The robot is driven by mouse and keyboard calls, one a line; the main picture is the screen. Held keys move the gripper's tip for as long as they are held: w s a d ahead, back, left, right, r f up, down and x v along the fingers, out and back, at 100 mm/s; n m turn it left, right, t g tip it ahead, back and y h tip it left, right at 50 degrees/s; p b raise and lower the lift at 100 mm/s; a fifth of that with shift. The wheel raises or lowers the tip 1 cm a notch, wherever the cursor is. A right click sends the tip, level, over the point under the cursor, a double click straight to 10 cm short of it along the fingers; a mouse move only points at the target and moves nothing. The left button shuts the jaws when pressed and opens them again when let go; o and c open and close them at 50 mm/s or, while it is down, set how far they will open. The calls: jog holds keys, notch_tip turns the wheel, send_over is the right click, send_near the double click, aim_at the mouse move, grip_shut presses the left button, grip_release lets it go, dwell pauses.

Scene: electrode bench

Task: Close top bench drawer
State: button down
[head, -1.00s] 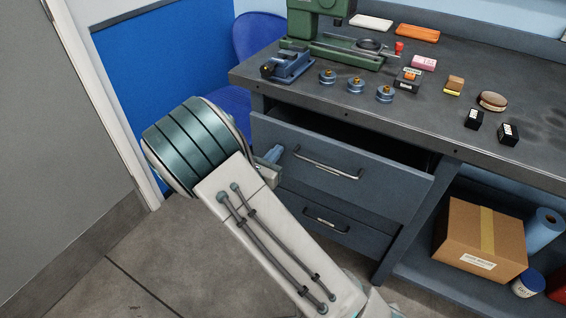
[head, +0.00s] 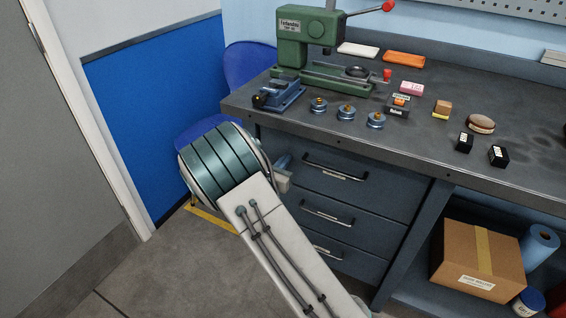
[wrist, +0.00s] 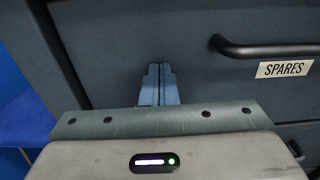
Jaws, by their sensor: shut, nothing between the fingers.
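The top bench drawer (head: 345,178) is grey-blue with a dark bar handle, and its front sits flush under the bench top, level with the drawers below. In the wrist view the drawer front (wrist: 120,50) fills most of the picture, with the handle (wrist: 265,48) and a "SPARES" label at right. My gripper (wrist: 158,85) is shut and empty, its fingertips at the drawer front, left of the handle. Whether they touch it, I cannot tell. In the head view my gripper (head: 283,163) is partly hidden behind my arm, at the drawer's left end.
Two more drawers (head: 328,212) below are flush. The bench top (head: 300,125) holds a green press (head: 305,40), a blue vise (head: 280,95) and small parts. A cardboard box (head: 478,260) stands on the lower shelf at right. A blue chair (head: 245,75) is behind, at left.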

jog(key=shift+w+d+r, duration=0.1)
jog(key=shift+d+r, duration=0.05)
jog(key=shift+r, duration=0.05)
jog(key=p+v, duration=0.2)
jog(key=v, duration=1.2)
jog(key=s+d+r+m+g+h+p, duration=0.1)
jog(key=s+d+r+m+g+p, duration=0.3)
jog(key=s+d+r+m+g, duration=0.35)
jog(key=s+d+r+m+g+p, duration=0.4)
jog(key=d+r+m+g+p, duration=0.15)
jog(key=d+r+m, duration=0.45)
jog(key=s+a+r+m+y+p, duration=0.1)
jog(key=s+r+m+y+p, duration=0.7)
jog(key=s+r+m+y, duration=0.2)
notch_tip(320, 180, up, 4)
jog(key=s+m, duration=0.2)
jog(key=s, duration=0.1)
jog(key=shift+p, duration=0.35)
jog(key=shift+f, duration=0.15)
